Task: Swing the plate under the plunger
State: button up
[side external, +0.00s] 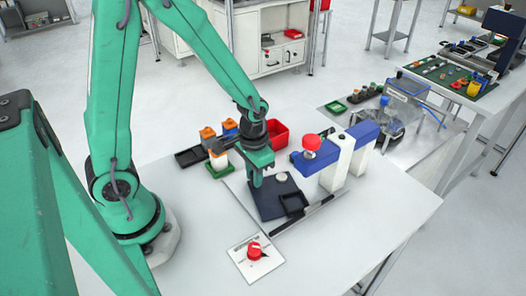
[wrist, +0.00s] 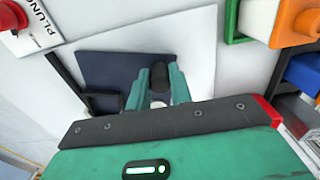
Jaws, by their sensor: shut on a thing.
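The dark blue plate (side external: 268,207) lies on a pale base board on the table. In the wrist view the plate (wrist: 110,70) lies beyond my fingers. My gripper (side external: 257,182) points down at the plate's back left part. In the wrist view my gripper (wrist: 160,84) is shut on a black upright knob (wrist: 160,74) at the plate. A white disc (side external: 281,177) sits near the plate's back edge. The plunger (side external: 311,144) has a red knob and a blue arm on a white post, standing to the right of the plate. The plunger's underside is hidden.
A small black tray (side external: 292,202) adjoins the plate's front right, near a black bar (side external: 303,216). A card with a red button (side external: 254,250) lies in front. The front right table is clear.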

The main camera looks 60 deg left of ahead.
jog(key=shift+w+d+r, duration=0.1)
jog(key=shift+d, duration=0.15)
dwell(0.3)
jog(key=shift+d, duration=0.9)
jog(key=shift+o, duration=1)
jog(key=shift+s+d, duration=0.2)
jog(key=shift+s, duration=0.05)
jog(key=o, duration=0.4)
jog(key=shift+c, duration=0.2)
notch_tip(320, 180, up, 7)
jog(key=shift+r, duration=0.2)
